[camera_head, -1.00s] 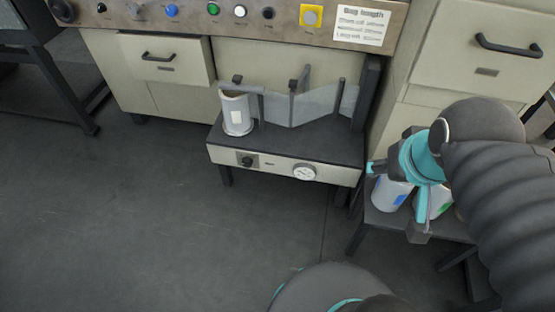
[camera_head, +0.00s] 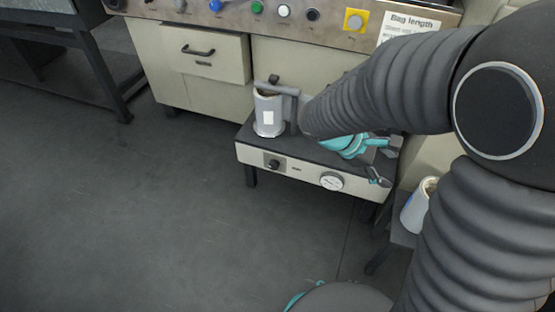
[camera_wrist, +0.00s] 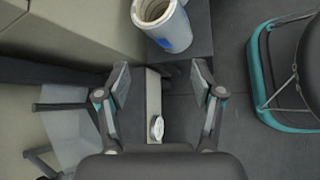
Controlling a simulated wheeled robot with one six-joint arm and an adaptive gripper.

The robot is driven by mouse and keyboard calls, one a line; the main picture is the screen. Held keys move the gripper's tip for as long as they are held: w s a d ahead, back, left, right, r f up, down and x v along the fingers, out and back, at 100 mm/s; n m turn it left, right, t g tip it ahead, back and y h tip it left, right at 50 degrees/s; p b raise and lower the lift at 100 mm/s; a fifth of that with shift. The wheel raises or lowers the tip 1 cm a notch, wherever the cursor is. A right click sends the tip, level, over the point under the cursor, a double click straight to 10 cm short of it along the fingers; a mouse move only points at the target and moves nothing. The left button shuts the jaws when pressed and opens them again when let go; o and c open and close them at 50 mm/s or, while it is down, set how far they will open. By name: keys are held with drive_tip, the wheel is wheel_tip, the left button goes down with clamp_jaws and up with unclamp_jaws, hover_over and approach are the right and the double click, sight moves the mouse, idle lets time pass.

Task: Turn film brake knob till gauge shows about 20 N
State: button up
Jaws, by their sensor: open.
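The film brake knob (camera_head: 274,164) is a black knob on a dark plate, at the left of the film stand's pale front panel in the head view. The round white gauge (camera_head: 332,181) sits to its right on the same panel; its reading is too small to tell. My gripper (camera_head: 384,162) is open and empty, near the right end of the stand, to the right of the gauge and well apart from the knob. In the wrist view my gripper (camera_wrist: 160,82) has its fingers spread, with the gauge (camera_wrist: 156,129) showing between them. The knob is not visible there.
A film roll (camera_head: 268,112) stands on the left of the stand top. A second roll (camera_head: 418,206) is on a low table at right, also in the wrist view (camera_wrist: 165,24). A button panel (camera_head: 300,22) runs behind. Floor at left is clear.

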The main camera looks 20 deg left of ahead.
drive_tip(key=w+a+f+n+t+h, duration=0.2)
drive_tip(key=w+a+f+n+t, duration=0.25)
drive_tip(key=a+f+n, duration=0.2)
drive_tip(key=n+t+y+b, duration=0.3)
drive_tip(key=n+t+y, duration=0.8)
drive_tip(key=n, duration=0.8)
approach(273, 168)
drive_tip(key=shift+h, duration=0.4)
drive_tip(key=w, duration=0.9)
drive_tip(key=shift+d, duration=0.1)
drive_tip(key=c, duration=1.1)
drive_tip(key=shift+c, duration=0.2)
